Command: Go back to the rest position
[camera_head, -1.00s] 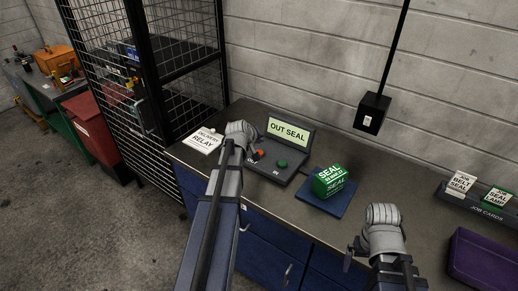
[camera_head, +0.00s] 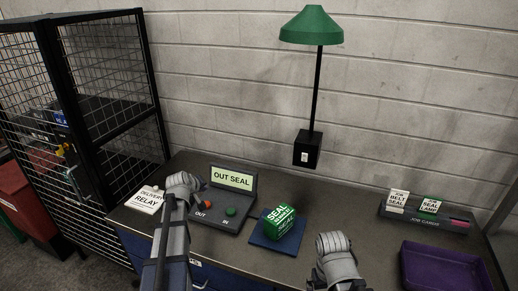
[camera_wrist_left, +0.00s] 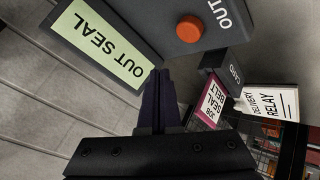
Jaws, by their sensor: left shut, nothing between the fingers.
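My left arm's wrist (camera_head: 183,185) is at the desk console (camera_head: 236,215) in the head view; the fingers are hidden there. In the left wrist view my left gripper (camera_wrist_left: 157,75) is shut and empty, in front of the console's screen (camera_wrist_left: 104,46), which reads OUT SEAL. The red-orange OUT button (camera_wrist_left: 190,29) is just beyond the fingertips, with no visible contact. A pink-edged JOB BELT SEAL card (camera_wrist_left: 212,102) stands by the slot marked CARD. My right arm's wrist shows at the bottom of the head view; its fingers are not visible.
A green SEAL box (camera_head: 280,222) sits on a blue mat (camera_head: 263,239). A DELIVERY RELAY card (camera_head: 145,200) lies left of the console. The JOB CARDS rack (camera_head: 425,224), a purple tray (camera_head: 409,270) and a green lamp (camera_head: 312,26) are farther right. A wire cage (camera_head: 110,70) stands left.

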